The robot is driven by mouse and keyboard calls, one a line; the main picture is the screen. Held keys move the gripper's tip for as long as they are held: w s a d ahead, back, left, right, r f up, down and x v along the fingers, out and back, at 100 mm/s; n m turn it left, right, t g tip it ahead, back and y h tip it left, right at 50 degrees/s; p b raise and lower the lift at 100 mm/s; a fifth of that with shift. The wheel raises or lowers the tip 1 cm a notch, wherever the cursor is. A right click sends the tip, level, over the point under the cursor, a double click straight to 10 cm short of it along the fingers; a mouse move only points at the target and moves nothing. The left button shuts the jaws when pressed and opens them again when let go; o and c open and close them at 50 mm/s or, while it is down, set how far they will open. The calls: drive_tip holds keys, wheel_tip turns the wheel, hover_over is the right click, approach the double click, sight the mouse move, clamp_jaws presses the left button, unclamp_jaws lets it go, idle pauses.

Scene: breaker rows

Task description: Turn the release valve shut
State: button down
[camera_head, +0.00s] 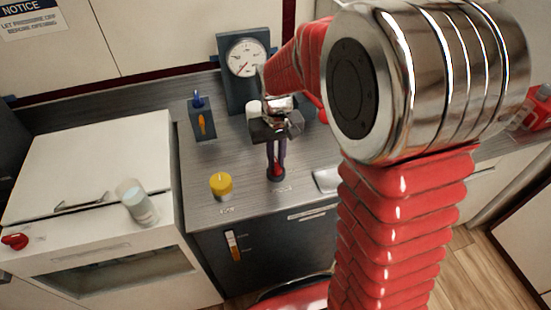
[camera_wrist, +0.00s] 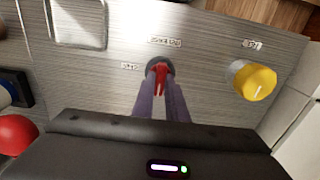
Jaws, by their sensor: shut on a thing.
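The release valve is a small red handle (camera_wrist: 160,75) on a dark round base, set in the brushed metal counter. In the head view the valve (camera_head: 276,175) is mostly hidden behind my fingers. My gripper (camera_head: 275,163) points down over it; in the wrist view its two purple fingers (camera_wrist: 161,92) close on either side of the red handle. The gripper is shut on the handle. Small labels (camera_wrist: 165,42) lie beside the valve, too small to read surely.
A recessed tray (camera_head: 326,181) lies right.

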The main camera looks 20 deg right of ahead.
sight(276, 162)
drive_tip(key=shift+w, duration=0.1)
drive_tip(key=c, duration=1.8)
unclamp_jaws()
drive_tip(key=shift+o, duration=0.2)
wheel_tip(276, 162, up, 14)
drive_tip(key=shift+f, duration=0.15)
